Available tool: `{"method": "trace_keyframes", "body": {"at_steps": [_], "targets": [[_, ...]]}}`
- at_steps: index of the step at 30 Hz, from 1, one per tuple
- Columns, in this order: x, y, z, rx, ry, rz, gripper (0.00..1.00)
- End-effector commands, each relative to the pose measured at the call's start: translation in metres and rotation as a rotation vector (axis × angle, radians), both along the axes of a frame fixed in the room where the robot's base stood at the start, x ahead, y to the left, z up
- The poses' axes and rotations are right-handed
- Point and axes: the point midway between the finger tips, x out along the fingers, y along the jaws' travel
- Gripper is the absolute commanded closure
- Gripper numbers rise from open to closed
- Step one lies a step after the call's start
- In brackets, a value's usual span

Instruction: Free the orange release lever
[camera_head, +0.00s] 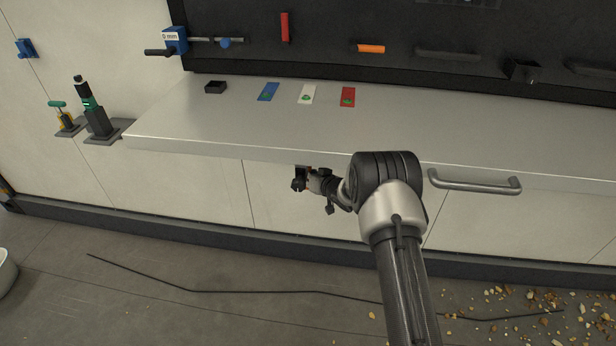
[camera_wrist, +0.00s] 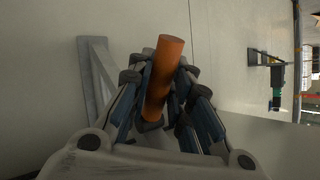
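The orange release lever (camera_wrist: 165,75) shows in the wrist view as an orange cylinder, standing between the fingers of my gripper (camera_wrist: 163,98). The finger pads lie against it on both sides, so the gripper looks shut on it. Its lower end is partly hidden by the fingers. In the head view my gripper (camera_head: 302,181) is small, just below the counter's front edge, in front of the pale cabinet face. Only a small brownish-orange patch shows at the fingers there; the lever is mostly hidden.
The counter (camera_head: 210,125) overhangs just above my gripper. A grey handle (camera_head: 475,183) sticks out at the right. A separate orange-handled item (camera_head: 371,48) is on the dark back panel. A black cable (camera_head: 230,291) and scattered bits (camera_head: 530,297) lie on the floor.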

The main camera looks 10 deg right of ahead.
Motion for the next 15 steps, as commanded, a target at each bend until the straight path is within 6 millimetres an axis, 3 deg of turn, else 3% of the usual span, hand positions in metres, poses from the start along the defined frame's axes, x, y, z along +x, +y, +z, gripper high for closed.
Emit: {"method": "trace_keyframes", "body": {"at_steps": [7,15], "targets": [[0.0006,-0.0002,0.0009,0.0,-0.002,-0.001,0.63],[0.0008,-0.0006,0.0015,0.001,-0.003,-0.001,0.62]]}}
